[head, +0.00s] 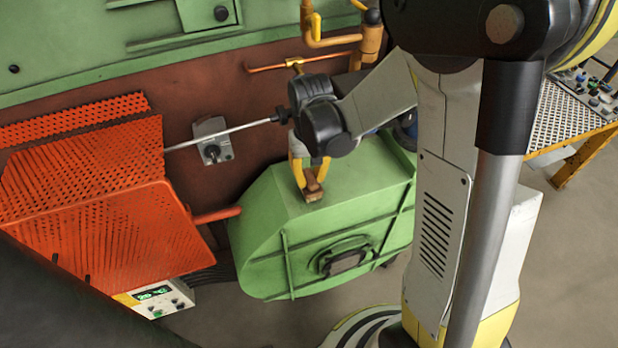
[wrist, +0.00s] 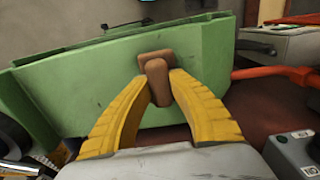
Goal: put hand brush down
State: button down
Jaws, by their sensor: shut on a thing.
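The hand brush (head: 313,188) is a small brown piece at the tips of my gripper (head: 309,169). It shows over the top face of the green housing (head: 360,185). In the wrist view the brush (wrist: 155,62) stands out beyond the yellow fingers, and my gripper (wrist: 160,88) is shut on its handle. The green housing (wrist: 80,85) lies behind and below it there. I cannot tell whether the brush touches the housing. The fingers hide part of the handle.
An orange perforated guard (head: 90,210) stands left of the housing, with an orange bar reaching toward it. A grey switch box (head: 212,142) is on the red-brown wall. A control box with a green display (head: 157,297) sits below the guard. Yellow pipework (head: 330,40) hangs above.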

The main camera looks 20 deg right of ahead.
jog(key=shift+w+f, duration=0.3)
jog(key=shift+f, duration=0.1)
jog(key=shift+s, duration=0.1)
jog(key=shift+f, duration=0.15)
jog(key=c, duration=1.3)
grip_release()
